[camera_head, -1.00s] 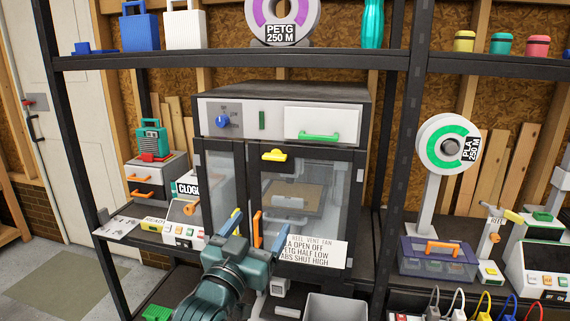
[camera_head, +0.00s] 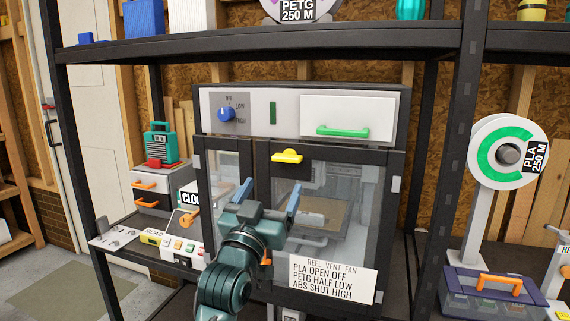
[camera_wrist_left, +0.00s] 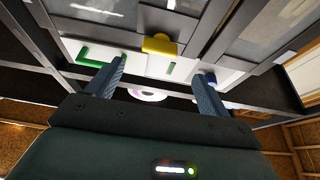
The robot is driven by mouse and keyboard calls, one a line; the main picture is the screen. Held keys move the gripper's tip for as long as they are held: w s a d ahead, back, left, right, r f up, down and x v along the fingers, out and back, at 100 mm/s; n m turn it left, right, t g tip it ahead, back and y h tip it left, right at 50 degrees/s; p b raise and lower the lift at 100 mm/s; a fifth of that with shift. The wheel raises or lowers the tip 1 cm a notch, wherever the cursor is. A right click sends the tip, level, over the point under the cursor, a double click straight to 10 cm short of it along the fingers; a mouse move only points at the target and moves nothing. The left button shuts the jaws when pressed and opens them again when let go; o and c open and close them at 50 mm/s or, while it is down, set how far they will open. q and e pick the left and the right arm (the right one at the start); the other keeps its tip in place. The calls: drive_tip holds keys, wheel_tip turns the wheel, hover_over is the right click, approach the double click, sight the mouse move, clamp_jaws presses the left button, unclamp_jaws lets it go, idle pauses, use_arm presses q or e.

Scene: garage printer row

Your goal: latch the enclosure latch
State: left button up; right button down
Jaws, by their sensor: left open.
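The yellow enclosure latch (camera_head: 287,156) sits at the top of the right door's frame, just right of the seam between the two doors. The enclosure (camera_head: 236,147) is a black-framed box with clear doors, which look closed. My left gripper (camera_head: 268,195) is open and empty, below the latch and in front of the doors, fingers pointing up. In the left wrist view the latch (camera_wrist_left: 159,45) lies just beyond and between the spread fingertips (camera_wrist_left: 157,70). I see no contact. The gripper and wrist hide part of the door seam and most of an orange handle (camera_head: 266,260). My right gripper is out of view.
Above the doors are a blue knob (camera_head: 226,114) and a drawer with a green handle (camera_head: 342,130). A vent fan sign (camera_head: 332,279) hangs low on the right door. A dark shelf (camera_head: 300,41) runs overhead. A shelf post (camera_head: 452,150) stands to the right.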

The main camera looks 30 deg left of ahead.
sight(290, 155)
use_arm(q)
drive_tip(key=x, duration=0.9)
drive_tip(key=shift+p, duration=0.4)
drive_tip(key=shift+f, duration=0.1)
drive_tip(key=shift+c, duration=0.4)
drive_tip(key=c, duration=0.9)
